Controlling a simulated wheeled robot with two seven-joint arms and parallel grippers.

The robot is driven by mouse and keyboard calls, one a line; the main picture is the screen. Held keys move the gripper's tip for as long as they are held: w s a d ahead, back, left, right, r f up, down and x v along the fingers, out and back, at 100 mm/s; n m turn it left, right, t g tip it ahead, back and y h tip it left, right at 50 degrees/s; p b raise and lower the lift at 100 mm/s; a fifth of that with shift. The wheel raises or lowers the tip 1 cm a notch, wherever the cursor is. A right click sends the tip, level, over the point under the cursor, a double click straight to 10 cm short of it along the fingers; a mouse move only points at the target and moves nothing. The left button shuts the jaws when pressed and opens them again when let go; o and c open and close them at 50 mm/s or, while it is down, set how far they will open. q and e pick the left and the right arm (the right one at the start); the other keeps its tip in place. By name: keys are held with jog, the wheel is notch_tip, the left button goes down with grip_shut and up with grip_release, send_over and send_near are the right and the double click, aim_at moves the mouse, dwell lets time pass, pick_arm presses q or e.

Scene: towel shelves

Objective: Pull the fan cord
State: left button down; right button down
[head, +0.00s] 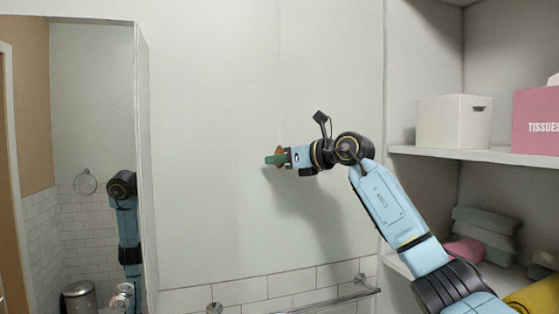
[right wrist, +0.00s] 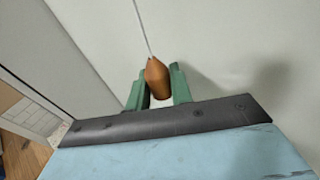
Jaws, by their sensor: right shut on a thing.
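The fan cord (right wrist: 142,28) is a thin pale line that runs up from a brown wooden pull (right wrist: 157,80). In the right wrist view the pull sits between the two green fingers of my right gripper (right wrist: 158,90), which is shut on it. In the head view the brown pull (head: 279,153) shows at the green fingertips of my right gripper (head: 275,159), in front of the pale wall. The cord above it is very faint there. My left gripper is not in view.
A towel bar (head: 335,300) is fixed to the tiled lower wall. Shelves (head: 480,154) at right hold a white box (head: 453,122), a pink tissue box (head: 537,122) and folded towels (head: 485,233). A mirror (head: 95,120) stands at left. The wall around the gripper is clear.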

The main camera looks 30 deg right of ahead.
jog(key=shift+f+b, duration=0.3)
jog(key=shift+f, duration=0.3)
jog(key=c, duration=1.2)
grip_release()
jog(key=shift+r, duration=0.1)
jog(key=shift+o, duration=0.2)
jog(key=b+v, duration=0.3)
jog(key=v, duration=1)
jog(key=shift+s+b, duration=0.25)
jog(key=shift+b, duration=0.15)
jog(key=shift+d, duration=0.1)
